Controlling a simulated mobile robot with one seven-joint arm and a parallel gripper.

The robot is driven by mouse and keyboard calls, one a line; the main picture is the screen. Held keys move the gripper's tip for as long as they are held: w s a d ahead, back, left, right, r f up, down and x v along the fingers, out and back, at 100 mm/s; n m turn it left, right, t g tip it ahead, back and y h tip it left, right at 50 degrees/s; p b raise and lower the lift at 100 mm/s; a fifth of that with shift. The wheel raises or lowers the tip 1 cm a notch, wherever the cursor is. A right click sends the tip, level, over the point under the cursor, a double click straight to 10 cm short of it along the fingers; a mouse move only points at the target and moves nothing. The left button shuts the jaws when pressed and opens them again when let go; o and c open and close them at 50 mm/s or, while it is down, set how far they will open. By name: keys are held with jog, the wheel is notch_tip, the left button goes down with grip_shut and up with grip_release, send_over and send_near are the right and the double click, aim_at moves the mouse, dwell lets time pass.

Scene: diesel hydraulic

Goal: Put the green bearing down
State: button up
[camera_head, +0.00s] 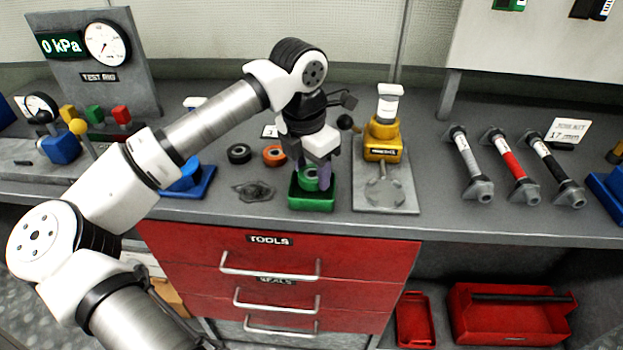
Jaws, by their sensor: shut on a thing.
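The green bearing (311,182) is a small green ring between the fingers of my gripper (312,182). My gripper points down and is shut on the bearing. A green tray (312,201) sits on the bench directly below, and the bearing shows at or just inside its rim. I cannot tell whether the bearing touches the tray floor. The fingers and the tray's walls hide part of the bearing.
A black ring (239,153) and an orange ring (274,155) lie left of the tray. A dark flat part (253,191) lies nearby. A yellow device (383,140) on a grey plate (402,200) stands close on the right. Several rods lie farther right.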

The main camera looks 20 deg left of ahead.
aim_at(311, 174)
jog(key=shift+f, duration=1.7)
jog(key=shift+f, duration=0.2)
jog(key=o, duration=0.7)
jog(key=shift+r, duration=0.15)
jog(key=shift+r+p, duration=0.2)
jog(key=shift+p, duration=0.15)
jog(key=shift+a+r+b, duration=0.1)
jog(key=shift+r+b, duration=0.3)
jog(key=r, duration=0.3)
jog(key=s+r+b, duration=0.1)
jog(key=r, duration=0.7)
jog(key=shift+s+a+b, duration=0.15)
jog(key=shift+b, duration=0.15)
